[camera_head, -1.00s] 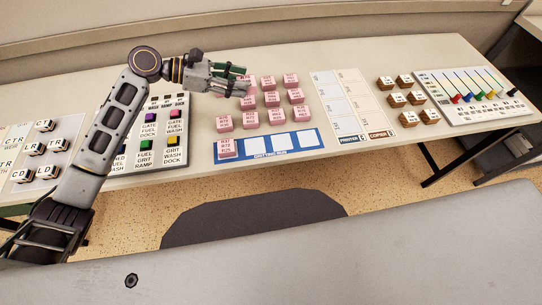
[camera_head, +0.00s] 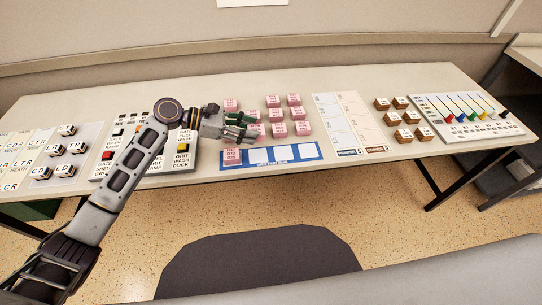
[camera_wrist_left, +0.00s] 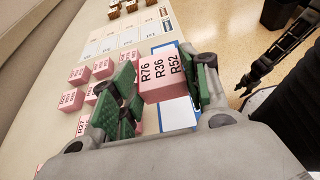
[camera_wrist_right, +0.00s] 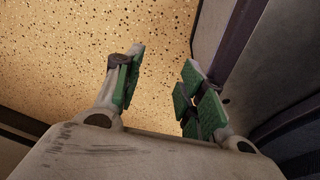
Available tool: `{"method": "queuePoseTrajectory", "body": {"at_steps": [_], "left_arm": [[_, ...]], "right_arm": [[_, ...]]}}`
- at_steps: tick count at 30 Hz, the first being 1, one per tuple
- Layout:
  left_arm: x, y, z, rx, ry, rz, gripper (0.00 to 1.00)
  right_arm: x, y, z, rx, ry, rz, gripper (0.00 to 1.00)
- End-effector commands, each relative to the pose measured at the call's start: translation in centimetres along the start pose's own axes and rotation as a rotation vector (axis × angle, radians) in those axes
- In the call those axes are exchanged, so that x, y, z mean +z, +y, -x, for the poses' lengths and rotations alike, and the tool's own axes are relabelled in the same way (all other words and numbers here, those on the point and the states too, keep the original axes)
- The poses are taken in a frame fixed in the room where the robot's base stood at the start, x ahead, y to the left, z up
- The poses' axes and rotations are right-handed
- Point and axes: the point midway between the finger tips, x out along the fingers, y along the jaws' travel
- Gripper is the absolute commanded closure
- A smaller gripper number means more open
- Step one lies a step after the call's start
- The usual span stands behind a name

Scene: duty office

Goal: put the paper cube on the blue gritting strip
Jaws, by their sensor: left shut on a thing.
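My left gripper (camera_head: 246,127) is shut on a pink cube (camera_wrist_left: 162,77) marked R76 R36 R52, seen between its green fingers in the left wrist view. In the head view the held cube cannot be made out clearly. The gripper is over the near side of the pink cube group, just behind the blue strip (camera_head: 271,155). The strip has white squares; a pink cube (camera_head: 231,158) sits at its left end, and the squares to its right look bare. In the right wrist view my right gripper (camera_wrist_right: 160,85) is open and empty above the speckled floor.
More pink cubes (camera_head: 274,114) stand behind the strip. A button panel (camera_head: 105,170) lies left, under my arm. White cubes (camera_head: 67,130) are farther left. A white sheet (camera_head: 345,120), brown cubes (camera_head: 411,117) and a slider panel (camera_head: 465,125) are right. A dark chair (camera_head: 260,260) stands in front.

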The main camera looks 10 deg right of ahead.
Motion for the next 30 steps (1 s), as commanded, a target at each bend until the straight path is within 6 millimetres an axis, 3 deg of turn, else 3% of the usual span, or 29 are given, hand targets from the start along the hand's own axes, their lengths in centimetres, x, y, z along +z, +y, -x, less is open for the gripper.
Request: {"method": "queuePoseTrajectory", "body": {"at_steps": [8, 21, 30], "left_arm": [[-0.8, 0.0, -0.3, 0.000, 0.000, 0.003, 0.78], [-5.6, 0.0, -2.3, 0.000, 0.000, 0.002, 0.78], [-5.8, 0.0, -2.4, 0.000, 0.000, 0.000, 0.78]], "right_arm": [[-0.1, 0.1, -0.1, 0.001, 0.001, 0.000, 0.60], [-2.1, -0.3, -0.2, -0.003, 0.018, -0.003, 0.60], [-1.5, -0.7, -0.1, -0.007, 0.012, -0.004, 0.60]]}}
